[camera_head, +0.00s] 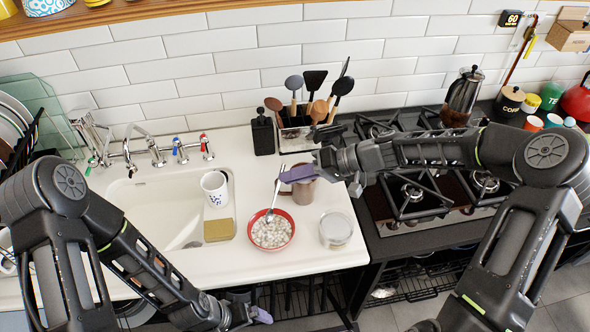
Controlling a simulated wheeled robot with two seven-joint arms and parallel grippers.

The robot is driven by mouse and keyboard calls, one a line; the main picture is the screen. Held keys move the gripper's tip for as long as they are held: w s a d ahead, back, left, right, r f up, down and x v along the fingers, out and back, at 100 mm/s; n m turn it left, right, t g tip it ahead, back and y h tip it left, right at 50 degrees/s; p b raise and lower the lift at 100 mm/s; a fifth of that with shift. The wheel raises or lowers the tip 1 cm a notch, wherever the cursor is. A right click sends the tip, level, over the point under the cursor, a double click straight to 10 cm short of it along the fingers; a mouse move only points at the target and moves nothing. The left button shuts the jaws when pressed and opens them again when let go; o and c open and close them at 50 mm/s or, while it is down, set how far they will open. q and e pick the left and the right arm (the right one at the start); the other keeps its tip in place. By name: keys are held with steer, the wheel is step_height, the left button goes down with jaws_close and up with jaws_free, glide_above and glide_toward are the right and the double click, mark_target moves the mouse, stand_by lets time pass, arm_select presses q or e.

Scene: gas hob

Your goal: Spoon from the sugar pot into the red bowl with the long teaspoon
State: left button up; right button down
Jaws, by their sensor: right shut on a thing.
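The red bowl (291,240) stands on the white counter right of the sink and holds pale lumpy contents. My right gripper (292,174) is shut on the long teaspoon (276,194), above and behind the bowl. The teaspoon slants down, its lower end over the back part of the bowl; whether it touches the contents I cannot tell. A short round clear jar (336,230) with pale contents, perhaps the sugar pot, stands right of the bowl. My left gripper (260,315) is low at the counter's front edge, its jaw opening unclear.
A brown mug (303,192) stands just under my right gripper. A speckled white cup (214,188) and a yellow sponge (219,230) are at the sink. A utensil holder (297,138) stands at the back, the gas hob (412,196) to the right.

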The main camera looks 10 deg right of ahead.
arm_select(q)
steer(key=shift+d+p+v, duration=0.1)
steer(key=shift+p+v, duration=0.3)
steer(key=shift+v, duration=0.3)
steer(key=shift+d+p+v, duration=0.15)
steer(key=shift+p+v, duration=0.25)
steer(key=shift+v, duration=0.35)
arm_select(e)
steer(key=shift+s+a+r+m+h, duration=0.1)
steer(key=shift+a+r+m+h, duration=0.1)
steer(key=shift+r+m+h, duration=0.6)
steer(key=shift+w+a+r+m+h, duration=0.15)
steer(key=shift+m+h, duration=0.2)
steer(key=shift+h, duration=0.9)
steer(key=shift+s+a+r+m+h, duration=0.2)
steer(key=shift+r+m+h, duration=0.35)
steer(key=shift+h, duration=0.5)
arm_select(q)
steer(key=shift+r, duration=0.1)
steer(key=b+x, duration=0.2)
steer(key=a+b+x, duration=0.1)
steer(key=b+x, duration=0.1)
arm_select(e)
steer(key=d+f+n+g, duration=0.1)
steer(key=d+n, duration=0.1)
steer(key=d, duration=0.9)
steer(key=shift+w+d+f+n+g, duration=0.15)
steer(key=shift+w+d+n+g, duration=0.1)
steer(key=shift+d+n+g, duration=0.15)
